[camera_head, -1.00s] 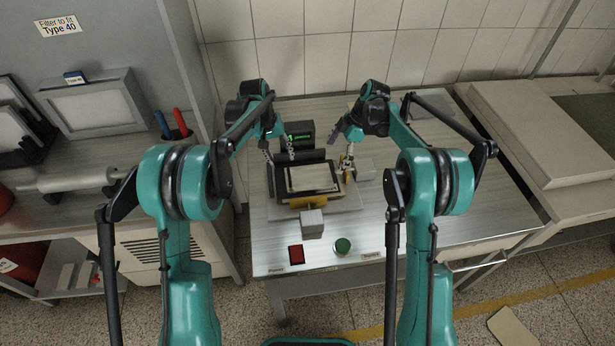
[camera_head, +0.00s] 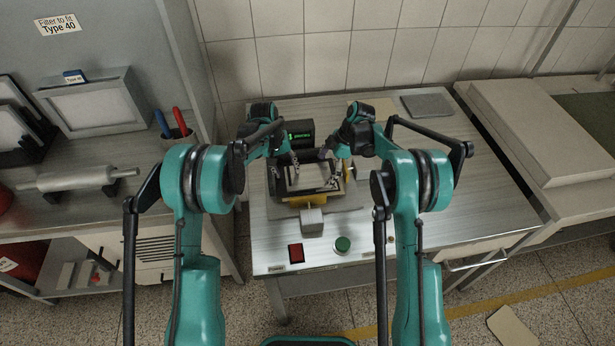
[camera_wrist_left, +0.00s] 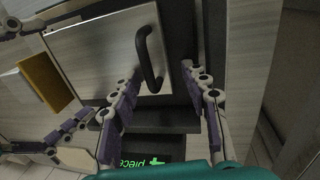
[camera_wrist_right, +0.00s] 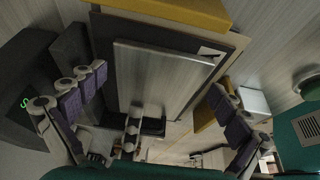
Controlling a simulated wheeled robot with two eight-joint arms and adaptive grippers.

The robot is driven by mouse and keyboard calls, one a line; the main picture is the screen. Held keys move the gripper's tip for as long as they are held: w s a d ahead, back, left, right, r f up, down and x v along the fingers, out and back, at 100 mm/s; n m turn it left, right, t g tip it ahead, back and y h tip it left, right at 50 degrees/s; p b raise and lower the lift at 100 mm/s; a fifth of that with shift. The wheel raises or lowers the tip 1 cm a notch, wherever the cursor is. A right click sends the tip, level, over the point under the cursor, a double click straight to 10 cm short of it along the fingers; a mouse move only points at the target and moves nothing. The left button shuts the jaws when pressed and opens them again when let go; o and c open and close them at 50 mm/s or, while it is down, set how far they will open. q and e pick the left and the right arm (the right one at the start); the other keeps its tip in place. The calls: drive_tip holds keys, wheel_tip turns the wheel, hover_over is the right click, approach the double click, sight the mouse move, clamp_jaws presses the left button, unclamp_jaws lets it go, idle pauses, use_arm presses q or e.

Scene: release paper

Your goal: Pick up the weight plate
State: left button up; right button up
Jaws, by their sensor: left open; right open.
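The weight plate (camera_head: 311,177) is a flat pale metal plate on the dark bed of a small device on the table. In the left wrist view, the plate (camera_wrist_left: 95,65) carries a black bar handle (camera_wrist_left: 150,60). My left gripper (camera_head: 293,168) is open at the plate's left side, its purple-padded fingers (camera_wrist_left: 168,105) either side of the handle's near end. My right gripper (camera_head: 333,160) is open at the plate's right side. In the right wrist view, the plate (camera_wrist_right: 165,78) lies between and beyond its spread fingers (camera_wrist_right: 155,105). Contact cannot be told.
The device has a black box with a green display (camera_head: 300,134) behind it and yellow parts in front. A grey block (camera_head: 312,221), red pad (camera_head: 296,253) and green button (camera_head: 342,244) are nearer. A grey slab (camera_head: 427,104) lies back right. The table's right side is clear.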

use_arm(q)
drive_tip(key=c, duration=0.9)
use_arm(e)
drive_tip(key=c, duration=0.9)
use_arm(q)
clamp_jaws()
use_arm(e)
drive_tip(key=c, duration=0.4)
use_arm(q)
drive_tip(key=shift+s+r, duration=0.1)
drive_tip(key=shift+r, duration=0.05)
use_arm(e)
drive_tip(key=shift+s, duration=0.1)
clamp_jaws()
use_arm(q)
drive_tip(key=shift+s, duration=0.1)
use_arm(e)
drive_tip(key=shift+s, duration=0.1)
